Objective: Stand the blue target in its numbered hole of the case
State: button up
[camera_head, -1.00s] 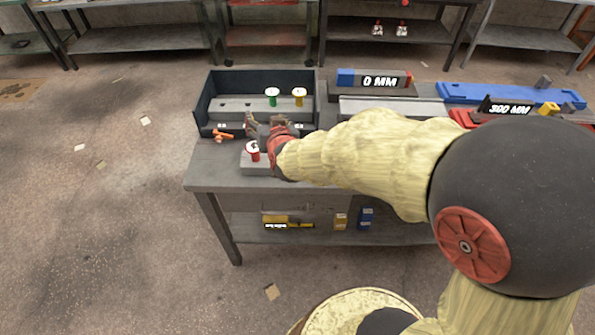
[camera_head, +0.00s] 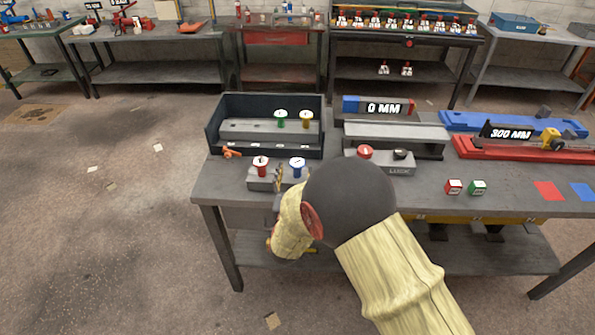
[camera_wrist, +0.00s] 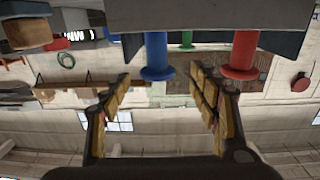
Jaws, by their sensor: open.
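The blue target (camera_head: 297,168) stands upright beside a red target (camera_head: 261,166) on a small grey block (camera_head: 262,183) at the table's front. The dark case (camera_head: 214,143) is behind it, holding a green target (camera_head: 280,119) and a yellow target (camera_head: 306,119). Its hole numbers are too small to read. My gripper (camera_head: 279,176) is low at the block's front, partly hidden by my arm. In the wrist view, which appears upside down, my gripper (camera_wrist: 161,76) is open and empty. The blue target (camera_wrist: 156,55) lies ahead between the fingertips; contact is not visible.
The red target (camera_wrist: 240,52) is close beside the right finger in the wrist view. An orange item (camera_head: 231,153) lies by the case. A grey block with a red knob (camera_head: 365,152) and the 0 MM stand (camera_head: 378,108) are to the right.

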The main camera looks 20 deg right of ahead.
aim_at(297, 163)
jog(key=b+x, duration=0.1)
jog(key=x, duration=0.3)
jog(key=shift+w+d, duration=0.25)
jog(key=shift+w, duration=0.05)
jog(key=shift+r, duration=0.1)
jog(key=shift+c, duration=0.8)
jog(key=c, duration=1.1)
jog(key=shift+c, duration=0.2)
